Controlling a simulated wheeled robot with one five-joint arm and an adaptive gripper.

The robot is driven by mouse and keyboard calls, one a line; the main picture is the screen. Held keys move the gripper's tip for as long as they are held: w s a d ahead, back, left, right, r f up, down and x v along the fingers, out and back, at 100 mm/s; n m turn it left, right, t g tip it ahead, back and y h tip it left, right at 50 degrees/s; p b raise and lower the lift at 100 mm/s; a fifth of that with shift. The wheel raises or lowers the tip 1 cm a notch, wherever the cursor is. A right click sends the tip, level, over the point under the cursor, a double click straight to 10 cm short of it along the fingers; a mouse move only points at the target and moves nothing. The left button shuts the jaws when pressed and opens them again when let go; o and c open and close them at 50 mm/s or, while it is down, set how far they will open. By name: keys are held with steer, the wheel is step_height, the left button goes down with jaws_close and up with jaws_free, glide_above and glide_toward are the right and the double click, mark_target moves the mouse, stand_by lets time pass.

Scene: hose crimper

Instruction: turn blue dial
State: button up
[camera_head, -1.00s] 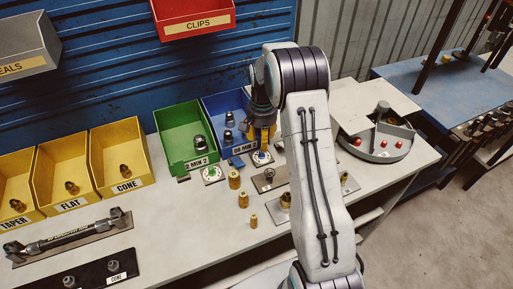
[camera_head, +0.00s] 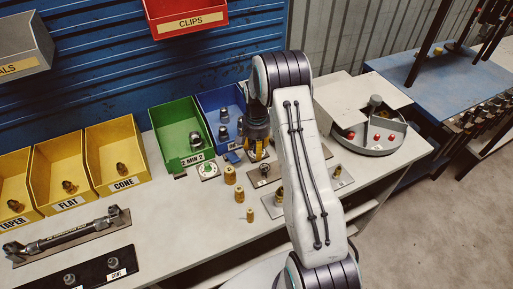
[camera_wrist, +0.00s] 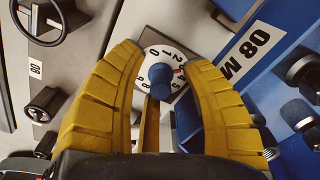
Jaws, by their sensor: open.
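The blue dial (camera_wrist: 160,78) shows in the wrist view as a blue knob at the middle of a round white numbered face, with a small red mark at the face's upper right. My gripper (camera_wrist: 164,58) is open, its two yellow fingers on either side of the knob with gaps between. The fingertips overlap the edges of the white face in this view; I cannot tell whether they touch it. In the head view my gripper (camera_head: 257,150) is over the dial's place in front of the blue bin and hides the dial.
A green dial (camera_head: 208,170) sits to the left, before the green bin (camera_head: 166,128). The blue bin (camera_head: 214,102) stands close behind my gripper. Brass fittings (camera_head: 230,175) stand in front. In the wrist view, dark handwheels (camera_wrist: 45,103) lie left and dark fittings (camera_wrist: 299,115) right.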

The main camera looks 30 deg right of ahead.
jaws_close()
stand_by(0.5)
steer(key=shift+f+n+b, duration=0.2)
steer(key=shift+n+b, duration=0.8)
steer(key=shift+b, duration=0.05)
steer(key=shift+s+r+n+b, duration=0.15)
steer(key=shift+n+b, duration=0.85)
steer(key=shift+n, duration=0.8)
steer(key=shift+c, duration=0.2)
jaws_free()
steer(key=shift+r, duration=0.1)
